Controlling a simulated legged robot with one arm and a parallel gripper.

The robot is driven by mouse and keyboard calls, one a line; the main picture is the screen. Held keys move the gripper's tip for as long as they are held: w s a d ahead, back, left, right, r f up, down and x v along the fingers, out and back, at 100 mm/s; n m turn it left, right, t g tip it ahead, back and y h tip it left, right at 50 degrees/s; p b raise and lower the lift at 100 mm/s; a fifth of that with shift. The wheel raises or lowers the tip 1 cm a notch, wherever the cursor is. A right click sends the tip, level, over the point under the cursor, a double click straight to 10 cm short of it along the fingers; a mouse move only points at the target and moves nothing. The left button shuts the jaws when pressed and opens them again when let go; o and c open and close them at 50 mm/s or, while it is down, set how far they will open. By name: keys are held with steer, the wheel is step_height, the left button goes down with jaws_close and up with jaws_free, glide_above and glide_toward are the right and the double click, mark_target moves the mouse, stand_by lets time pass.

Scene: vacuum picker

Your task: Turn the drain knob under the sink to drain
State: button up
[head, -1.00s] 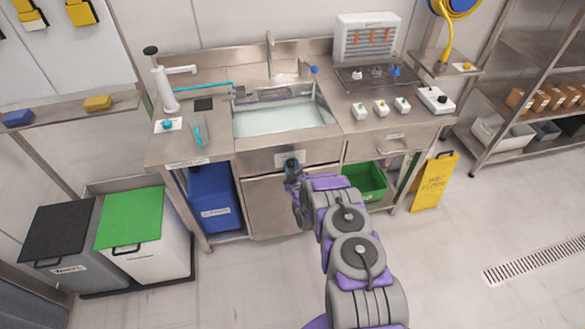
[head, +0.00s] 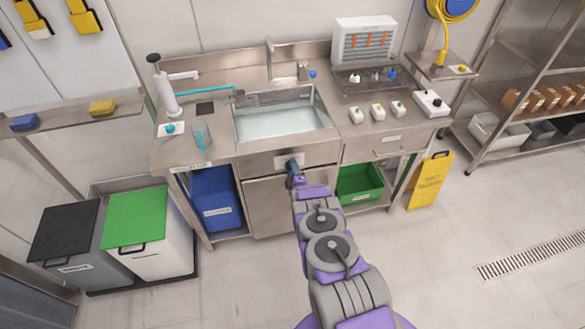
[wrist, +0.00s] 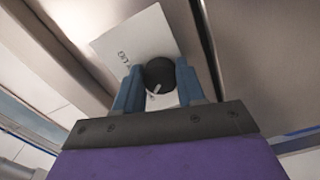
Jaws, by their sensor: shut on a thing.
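The drain knob (wrist: 159,76) is round and black with a pale pointer line, and sits in front of a white label plate (wrist: 132,42) in the wrist view. My gripper (wrist: 158,92) has its blue fingers on both sides of the knob, shut on it. In the head view my gripper (head: 293,178) is at the front panel under the sink (head: 282,119), where the knob itself is hidden behind it. The label plate (head: 288,160) shows there just above the gripper. The sink basin holds water.
A blue bin (head: 213,196) stands under the counter left of the cabinet door (head: 270,208), and a green crate (head: 360,185) right of it. A yellow floor sign (head: 430,182) stands further right. Lidded bins are at left. The floor in front is clear.

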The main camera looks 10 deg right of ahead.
steer(key=shift+a+f, duration=0.15)
steer(key=o, duration=1.1)
steer(key=shift+c, duration=0.2)
steer(key=shift+s, duration=0.15)
steer(key=s+p, duration=0.3)
steer(key=s, duration=1.4)
steer(key=shift+a, duration=0.1)
